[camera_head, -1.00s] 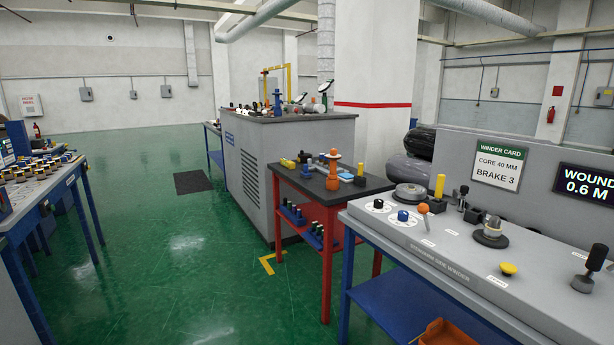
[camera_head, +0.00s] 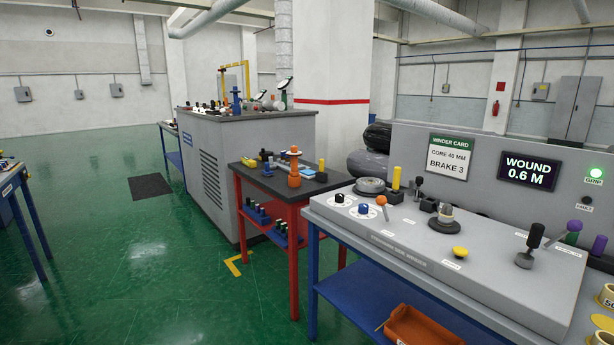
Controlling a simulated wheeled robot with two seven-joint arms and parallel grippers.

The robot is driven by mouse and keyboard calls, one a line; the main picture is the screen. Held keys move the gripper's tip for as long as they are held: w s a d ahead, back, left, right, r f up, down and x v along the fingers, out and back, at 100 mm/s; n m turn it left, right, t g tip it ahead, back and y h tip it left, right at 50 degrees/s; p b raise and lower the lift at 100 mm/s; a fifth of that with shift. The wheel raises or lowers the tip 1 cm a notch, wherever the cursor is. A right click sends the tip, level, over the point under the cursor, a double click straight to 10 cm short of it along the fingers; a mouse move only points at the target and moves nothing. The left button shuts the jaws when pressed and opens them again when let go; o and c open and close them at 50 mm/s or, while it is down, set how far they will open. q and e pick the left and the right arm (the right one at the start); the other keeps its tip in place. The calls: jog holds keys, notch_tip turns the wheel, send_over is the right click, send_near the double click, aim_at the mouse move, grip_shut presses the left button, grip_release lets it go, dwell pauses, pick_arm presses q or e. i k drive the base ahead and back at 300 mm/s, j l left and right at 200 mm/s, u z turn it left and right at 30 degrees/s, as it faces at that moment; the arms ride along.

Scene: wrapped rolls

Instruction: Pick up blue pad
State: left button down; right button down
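A small light-blue flat piece (camera_head: 308,173) lies on the dark top of the red table (camera_head: 268,186), beside an orange spool-like post (camera_head: 294,168). It is small and partly crowded by other items, so I cannot tell for sure that it is the blue pad. A blue knob (camera_head: 364,209) sits on a white dial on the grey winder bench. Neither of my grippers is in view.
The grey winder bench (camera_head: 400,252) stands at the right with knobs, levers and a yellow button (camera_head: 460,252). An orange bin (camera_head: 418,330) is on its lower blue shelf. A grey cabinet (camera_head: 240,150) stands behind the red table. Green floor (camera_head: 130,270) is open at the left.

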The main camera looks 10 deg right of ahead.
aim_at(267, 173)
jog(key=i+j+u, duration=0.1)
jog(key=i+u, duration=0.2)
jog(key=i, duration=0.4)
jog(key=i+j+u, duration=0.1)
jog(key=i, duration=1.9)
